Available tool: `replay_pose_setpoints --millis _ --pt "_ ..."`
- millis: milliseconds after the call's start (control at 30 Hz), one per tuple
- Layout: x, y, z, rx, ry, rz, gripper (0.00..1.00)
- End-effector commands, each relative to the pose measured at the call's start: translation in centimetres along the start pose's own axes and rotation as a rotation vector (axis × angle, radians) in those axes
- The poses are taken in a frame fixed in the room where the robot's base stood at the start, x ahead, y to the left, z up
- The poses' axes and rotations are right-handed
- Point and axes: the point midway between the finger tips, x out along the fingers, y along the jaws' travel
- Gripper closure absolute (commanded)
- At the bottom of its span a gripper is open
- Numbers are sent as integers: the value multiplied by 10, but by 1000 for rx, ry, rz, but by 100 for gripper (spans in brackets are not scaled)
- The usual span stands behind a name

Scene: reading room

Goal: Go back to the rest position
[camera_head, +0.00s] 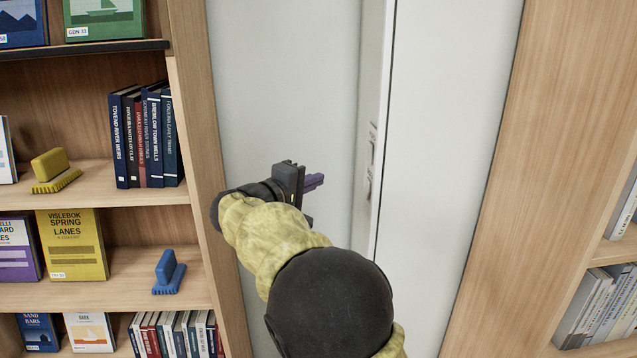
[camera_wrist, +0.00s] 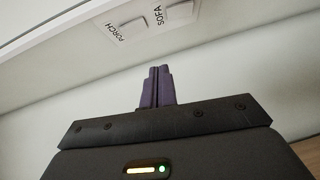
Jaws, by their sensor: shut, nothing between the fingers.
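My gripper (camera_head: 314,183) is in the middle of the head view, in front of a pale wall between two bookcases. Its purple fingers point to the right, toward the edge of a white panel. In the wrist view my gripper (camera_wrist: 157,72) has its two purple fingers together with nothing between them. Beyond the fingertips are two switches, labelled PORCH (camera_wrist: 127,32) and SOFA (camera_wrist: 178,14). The fingers appear apart from them. My arm covers the lower middle of the head view.
A wooden bookcase (camera_head: 196,150) stands at left with books, a yellow brush (camera_head: 52,172) and a blue brush (camera_head: 168,273). Another bookcase (camera_head: 545,130) stands at right. The white panel (camera_head: 450,120) juts out close to the right of my gripper.

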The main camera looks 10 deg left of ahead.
Motion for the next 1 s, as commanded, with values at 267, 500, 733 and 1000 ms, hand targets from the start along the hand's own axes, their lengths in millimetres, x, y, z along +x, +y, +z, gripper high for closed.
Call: replay_pose_setpoints --millis 267,500,733,1000 --pt "7 -4 7 -3 -12 -25 100" --pt "49 -59 84 -12 -120 -292 100" --pt "56 -138 202 92 -267 -691 100" --pt "1 -206 318 415 -437 -1060 100"
